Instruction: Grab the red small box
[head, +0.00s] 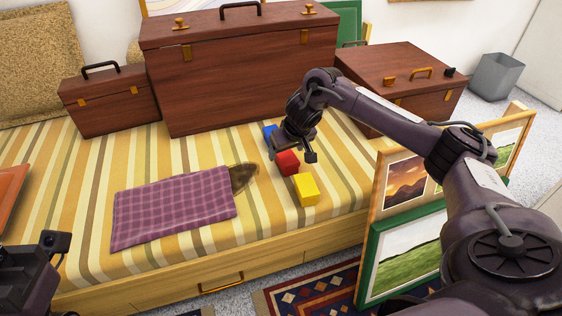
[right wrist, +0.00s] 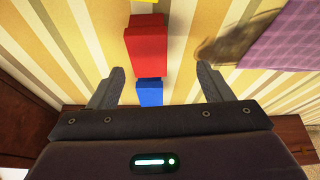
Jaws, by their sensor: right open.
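The small red box (head: 288,162) sits on the striped bed cover, between a blue box (head: 269,134) and a yellow box (head: 306,189). My right gripper (head: 291,148) is just above and behind the red box in the head view. In the right wrist view, the red box (right wrist: 147,45) lies ahead of my open, empty right gripper (right wrist: 160,74), with its near end between the fingertips in the picture. The blue box (right wrist: 150,92) shows between the fingers. Contact with any box is not visible. Part of my left gripper (head: 45,262) shows at lower left; its fingertips are unclear.
Large (head: 240,70), small (head: 112,98) and right (head: 400,80) brown chests stand behind the boxes. A purple checked cloth (head: 172,208) lies left, beside a brown feathery thing (head: 241,176). Framed prints (head: 405,250) lean at the bed's right front. Striped cover (head: 335,165) is bare right of the boxes.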

